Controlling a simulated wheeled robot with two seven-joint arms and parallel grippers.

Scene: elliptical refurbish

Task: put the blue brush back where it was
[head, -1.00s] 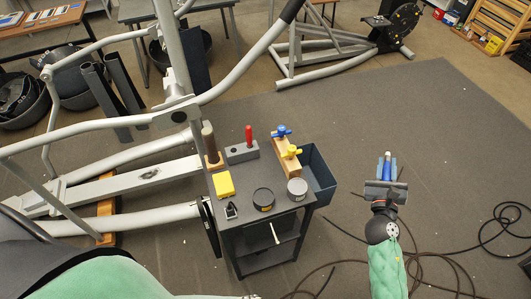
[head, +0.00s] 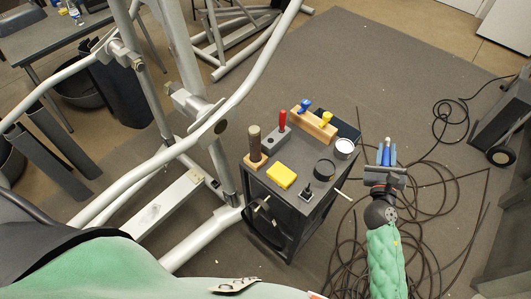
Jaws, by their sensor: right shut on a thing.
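My right gripper (head: 387,163) is at the right of the head view, shut on a slim blue thing with a pale tip, which looks like the blue brush (head: 387,152). The brush points away from me, above the floor and apart from the dark cart (head: 290,207) to its left. On the cart top, a wooden block (head: 316,124) holds a blue-knobbed tool (head: 305,104) and a yellow-knobbed tool (head: 326,118). A grey block with a red handle (head: 282,120) and a wooden base with a dark upright cylinder (head: 254,143) stand beside it. My left gripper is out of view.
The cart also carries a yellow box (head: 281,175), a dark round tin (head: 324,169), a pale-topped tin (head: 344,147) and a small black object (head: 306,192). A grey elliptical machine (head: 190,110) fills the left. Dark cables (head: 440,195) lie on the floor at right.

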